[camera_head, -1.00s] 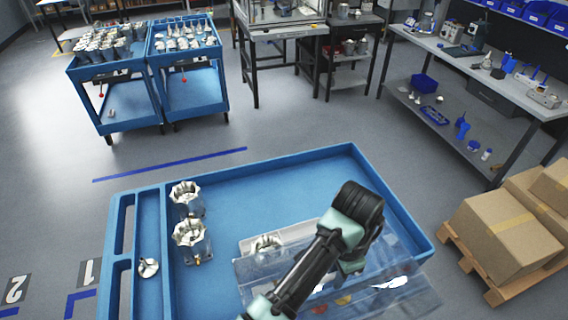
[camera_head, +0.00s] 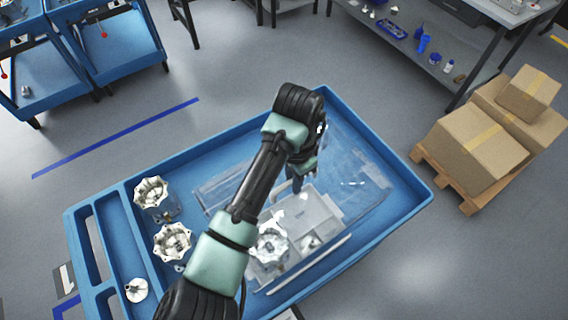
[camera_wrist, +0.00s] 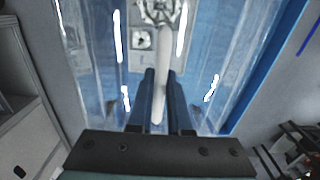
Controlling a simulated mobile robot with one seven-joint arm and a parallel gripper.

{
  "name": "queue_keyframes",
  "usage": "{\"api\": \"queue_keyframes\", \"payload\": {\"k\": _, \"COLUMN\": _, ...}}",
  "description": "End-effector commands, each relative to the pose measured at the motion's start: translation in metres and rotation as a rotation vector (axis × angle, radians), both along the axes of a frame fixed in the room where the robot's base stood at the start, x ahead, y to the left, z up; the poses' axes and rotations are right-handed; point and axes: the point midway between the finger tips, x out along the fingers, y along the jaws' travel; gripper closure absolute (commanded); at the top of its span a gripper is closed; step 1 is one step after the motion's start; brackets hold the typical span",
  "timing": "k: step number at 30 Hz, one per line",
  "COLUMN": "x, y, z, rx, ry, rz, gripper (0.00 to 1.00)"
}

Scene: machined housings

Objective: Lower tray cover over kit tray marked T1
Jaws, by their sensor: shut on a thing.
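The clear tray cover (camera_head: 352,168) is a transparent box-like lid. My gripper (camera_head: 298,182) is shut on its pale upright handle, which shows between the dark fingers (camera_wrist: 160,80) in the wrist view. The pale grey kit tray (camera_head: 318,212) lies on the blue cart, partly behind the cover and my arm. A metal housing (camera_head: 270,243) and a small part (camera_head: 309,242) sit in the tray. In the wrist view, a housing (camera_wrist: 158,10) shows through the cover. I cannot tell the gap between cover and tray. No T1 mark is readable.
Two metal housings (camera_head: 152,192) (camera_head: 172,240) stand on the left of the blue cart (camera_head: 428,190). A small metal part (camera_head: 137,289) lies in its side channel. Boxes on a pallet (camera_head: 480,148) stand right of the cart. The floor between is clear.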

Motion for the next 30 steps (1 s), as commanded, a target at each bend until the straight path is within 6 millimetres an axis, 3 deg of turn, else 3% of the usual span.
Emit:
{"api": "queue_keyframes", "payload": {"k": 16, "x": -0.002, "y": 0.002, "z": 0.004, "rx": 0.000, "ry": 0.000, "rz": 0.000, "gripper": 1.00}}
{"api": "queue_keyframes", "payload": {"k": 30, "x": -0.001, "y": 0.002, "z": -0.033, "rx": 0.001, "ry": 0.001, "rz": 0.000, "gripper": 1.00}}
